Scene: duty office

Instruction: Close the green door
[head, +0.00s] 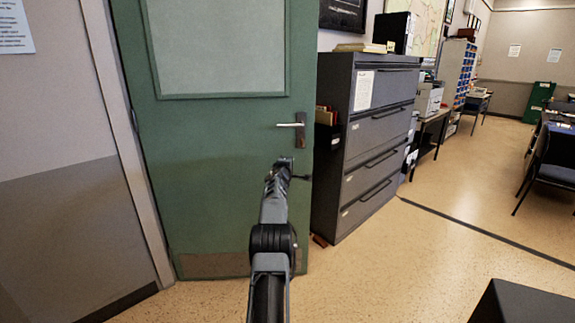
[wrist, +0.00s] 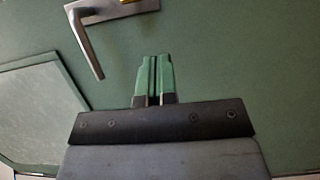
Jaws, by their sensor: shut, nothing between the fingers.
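The green door (head: 215,190) fills the left middle of the head view, with a pale panel in its upper part. Its left edge is beside the grey door frame (head: 128,140) and its free right edge is close to the filing cabinet. It appears to stand open. Its metal lever handle (head: 297,125) is near the right edge; the handle also shows at the upper left of the wrist view (wrist: 88,40). My gripper (head: 284,165) is shut and empty, below the handle. In the wrist view its fingers (wrist: 154,60) point at the green surface (wrist: 230,60); I cannot tell whether they touch it.
A grey filing cabinet (head: 345,150) with several drawers stands just right of the door. Desks and chairs (head: 553,165) are farther right. The speckled floor (head: 420,250) is open to the right of my arm. A dark object (head: 525,305) is at the bottom right.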

